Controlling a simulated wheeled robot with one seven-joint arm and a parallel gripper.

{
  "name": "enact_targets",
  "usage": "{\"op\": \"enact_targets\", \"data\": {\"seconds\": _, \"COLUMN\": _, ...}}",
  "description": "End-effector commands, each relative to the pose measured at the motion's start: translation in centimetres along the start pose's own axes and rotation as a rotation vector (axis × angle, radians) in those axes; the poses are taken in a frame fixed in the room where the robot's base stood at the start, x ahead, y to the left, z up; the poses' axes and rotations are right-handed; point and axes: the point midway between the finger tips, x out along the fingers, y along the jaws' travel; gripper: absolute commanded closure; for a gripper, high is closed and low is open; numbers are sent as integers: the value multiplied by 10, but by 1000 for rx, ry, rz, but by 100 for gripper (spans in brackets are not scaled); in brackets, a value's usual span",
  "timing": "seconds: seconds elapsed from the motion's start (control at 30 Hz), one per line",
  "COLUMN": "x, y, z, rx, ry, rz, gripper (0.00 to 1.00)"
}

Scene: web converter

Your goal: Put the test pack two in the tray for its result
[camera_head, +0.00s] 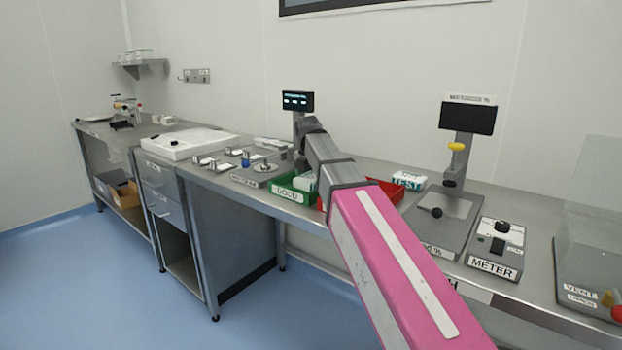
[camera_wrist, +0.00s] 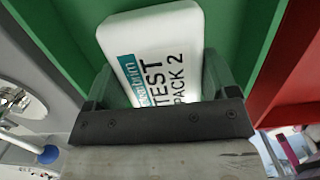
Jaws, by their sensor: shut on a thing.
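The white test pack two (camera_wrist: 165,50), labelled "TEST PACK 2" with a teal stripe, is between the fingers of my gripper (camera_wrist: 160,88) in the wrist view. My gripper is shut on it. The pack is over or inside the green tray (camera_wrist: 58,28); I cannot tell whether it touches the floor. In the head view the green tray (camera_head: 272,186) has a label reading like "GOOD", and a white pack shows in it. The red tray (camera_head: 399,186) is just to its right, partly behind my arm, and shows in the wrist view (camera_wrist: 285,75). My arm hides my gripper in the head view.
Another white pack marked "TEST" (camera_head: 409,176) lies behind the red tray. A small lit screen (camera_head: 297,101) stands behind the green tray. A dark screen on a stand (camera_head: 469,117), a meter (camera_head: 497,245) and a clear enclosure (camera_head: 590,230) are at right. Small metal parts lie left.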

Motion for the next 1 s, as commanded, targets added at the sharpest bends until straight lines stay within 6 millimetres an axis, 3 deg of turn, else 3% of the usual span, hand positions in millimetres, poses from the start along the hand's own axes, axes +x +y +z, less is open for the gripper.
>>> {"op": "enact_targets", "data": {"seconds": 0.1, "x": 2, "y": 0, "z": 0, "rx": 0, "ry": 0, "rz": 0, "gripper": 48}}
{"op": "enact_targets", "data": {"seconds": 0.13, "x": 2, "y": 0, "z": 0, "rx": 0, "ry": 0, "rz": 0, "gripper": 14}}
{"op": "enact_targets", "data": {"seconds": 0.2, "x": 2, "y": 0, "z": 0, "rx": 0, "ry": 0, "rz": 0, "gripper": 0}}
{"op": "enact_targets", "data": {"seconds": 0.57, "x": -7, "y": 0, "z": 0, "rx": 0, "ry": 0, "rz": 0, "gripper": 0}}
{"op": "enact_targets", "data": {"seconds": 1.0, "x": -82, "y": 1, "z": 1, "rx": 0, "ry": -1, "rz": 2, "gripper": 0}}
